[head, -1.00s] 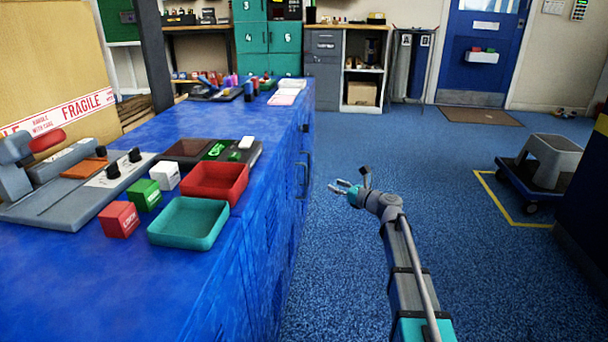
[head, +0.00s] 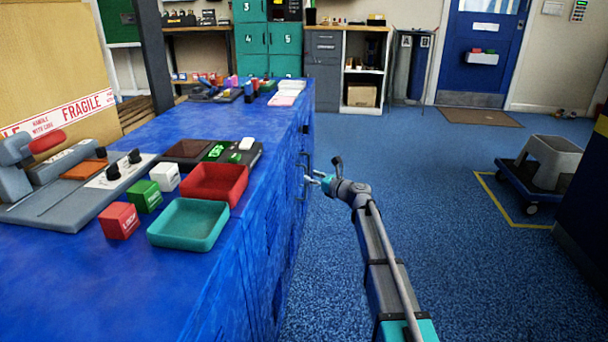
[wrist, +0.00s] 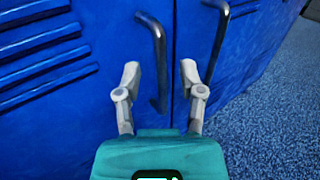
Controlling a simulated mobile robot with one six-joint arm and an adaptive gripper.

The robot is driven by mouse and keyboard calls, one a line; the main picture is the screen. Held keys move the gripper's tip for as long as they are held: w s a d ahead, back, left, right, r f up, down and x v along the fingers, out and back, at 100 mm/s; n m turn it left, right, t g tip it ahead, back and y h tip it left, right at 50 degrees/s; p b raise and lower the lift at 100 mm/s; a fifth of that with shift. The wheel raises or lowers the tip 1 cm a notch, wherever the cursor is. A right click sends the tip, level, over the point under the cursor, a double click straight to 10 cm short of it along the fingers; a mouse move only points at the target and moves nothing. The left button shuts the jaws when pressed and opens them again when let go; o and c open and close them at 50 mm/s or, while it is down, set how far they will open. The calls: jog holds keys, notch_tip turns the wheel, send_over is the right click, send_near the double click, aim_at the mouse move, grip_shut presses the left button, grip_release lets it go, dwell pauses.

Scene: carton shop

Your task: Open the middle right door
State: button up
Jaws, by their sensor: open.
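The blue cabinet's doors show in the wrist view, with two dark bar handles. The left handle (wrist: 160,62) is on a door with louvre slots (wrist: 50,75). The right handle (wrist: 219,38) is on the neighbouring door (wrist: 245,50), across a thin vertical seam. My gripper (wrist: 160,82) is open, its two fingers on either side of the left handle's lower part; I cannot tell whether they touch it. In the head view my gripper (head: 312,178) is at the cabinet's right side, by a handle (head: 305,165). The doors in the wrist view look shut.
The blue bench top (head: 100,275) holds a teal tray (head: 188,223), a red tray (head: 214,183) and small cubes. Blue carpet (head: 420,190) is clear right of the cabinet. A trolley with a grey step stool (head: 550,160) stands at the far right.

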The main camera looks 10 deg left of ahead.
jog(key=shift+x, duration=1.8)
grip_shut()
